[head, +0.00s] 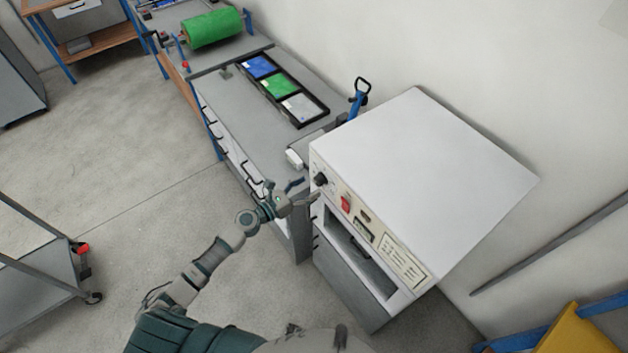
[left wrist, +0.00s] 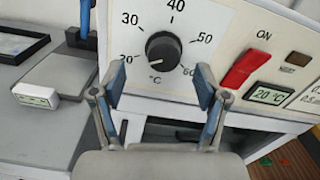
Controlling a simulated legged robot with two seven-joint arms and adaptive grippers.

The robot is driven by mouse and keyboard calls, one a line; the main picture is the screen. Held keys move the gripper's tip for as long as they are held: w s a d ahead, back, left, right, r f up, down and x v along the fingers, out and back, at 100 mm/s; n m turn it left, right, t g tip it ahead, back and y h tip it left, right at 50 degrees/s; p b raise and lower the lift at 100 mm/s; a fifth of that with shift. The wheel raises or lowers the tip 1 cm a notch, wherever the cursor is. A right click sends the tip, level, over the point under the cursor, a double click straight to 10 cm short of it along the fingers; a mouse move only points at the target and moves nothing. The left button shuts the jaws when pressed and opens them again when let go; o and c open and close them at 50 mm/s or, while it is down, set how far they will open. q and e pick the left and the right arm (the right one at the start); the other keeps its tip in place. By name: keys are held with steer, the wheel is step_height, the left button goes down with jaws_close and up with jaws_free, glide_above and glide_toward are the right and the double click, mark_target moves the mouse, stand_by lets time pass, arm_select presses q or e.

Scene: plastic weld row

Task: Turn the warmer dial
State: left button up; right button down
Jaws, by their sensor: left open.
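The warmer (head: 425,185) is a white box-shaped cabinet on the right in the head view. Its black dial (head: 320,179) sits at the left end of the front panel. In the left wrist view the dial (left wrist: 163,50) is ringed by numbers from 20 to 60 and °C. Its pointer mark is towards the lower left, near the 20. My left gripper (head: 300,192) is open just in front of the panel. In the left wrist view its fingers (left wrist: 160,85) stand apart, below and either side of the dial, not visibly touching it. My right gripper is not in view.
A red switch (left wrist: 245,69) under "ON" and a display (left wrist: 269,96) reading 20 °C are right of the dial. A grey bench (head: 240,110) with coloured sheets stands left of the warmer. A small white device (head: 294,159) lies near its edge. A cart (head: 40,280) is at left.

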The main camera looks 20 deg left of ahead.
mark_target(316, 183)
arm_select(q)
steer(key=shift+x, duration=1.05)
steer(key=shift+w+d, duration=0.25)
steer(key=shift+d, duration=0.3)
steer(key=c, duration=1.2)
steer(key=shift+o, duration=0.2)
